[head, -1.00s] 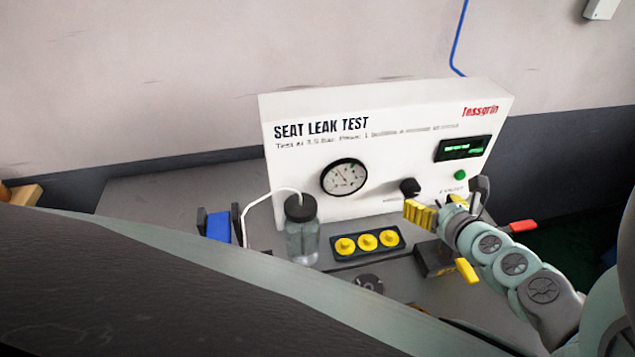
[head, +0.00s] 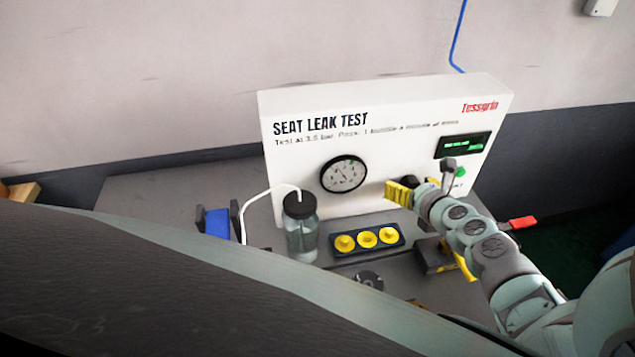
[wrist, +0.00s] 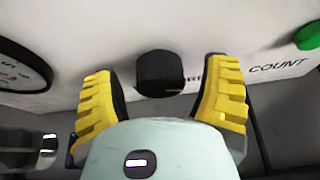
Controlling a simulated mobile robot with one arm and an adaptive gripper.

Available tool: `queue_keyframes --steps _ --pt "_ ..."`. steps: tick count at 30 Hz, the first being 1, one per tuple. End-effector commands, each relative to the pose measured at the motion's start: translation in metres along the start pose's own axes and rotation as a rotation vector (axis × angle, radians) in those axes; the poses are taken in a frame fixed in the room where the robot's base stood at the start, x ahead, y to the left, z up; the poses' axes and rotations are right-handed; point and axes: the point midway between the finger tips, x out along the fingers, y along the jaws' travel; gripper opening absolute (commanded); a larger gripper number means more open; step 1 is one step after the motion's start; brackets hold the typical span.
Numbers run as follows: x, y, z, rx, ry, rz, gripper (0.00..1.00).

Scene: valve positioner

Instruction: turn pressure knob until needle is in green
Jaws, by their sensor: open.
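The black pressure knob (wrist: 160,73) sticks out of the white panel, and in the wrist view it stands ahead of and between my two yellow fingers. My gripper (wrist: 162,92) is open, with a finger on each side of the knob; I see no contact. In the head view my gripper (head: 400,192) is in front of the panel and covers much of the knob (head: 409,183). The round gauge (head: 344,174) is left of the knob. A small green mark shows near its upper right rim; the needle's exact reading is too small to tell.
The white panel (head: 300,160) stands on a grey bench. A green button (wrist: 308,36) is right of the knob, below a dark display (head: 463,146). A bottle (head: 300,228), a tray with yellow parts (head: 367,239) and a dark block (head: 433,256) stand in front.

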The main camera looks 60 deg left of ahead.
Motion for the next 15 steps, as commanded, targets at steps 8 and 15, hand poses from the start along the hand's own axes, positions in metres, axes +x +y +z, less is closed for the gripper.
queue_keyframes --steps 8,15 --pt "0.0002 0.0010 0.0001 -0.001 0.000 0.002 0.55" --pt "0.0000 0.0005 0.0000 0.000 0.000 0.001 0.30"
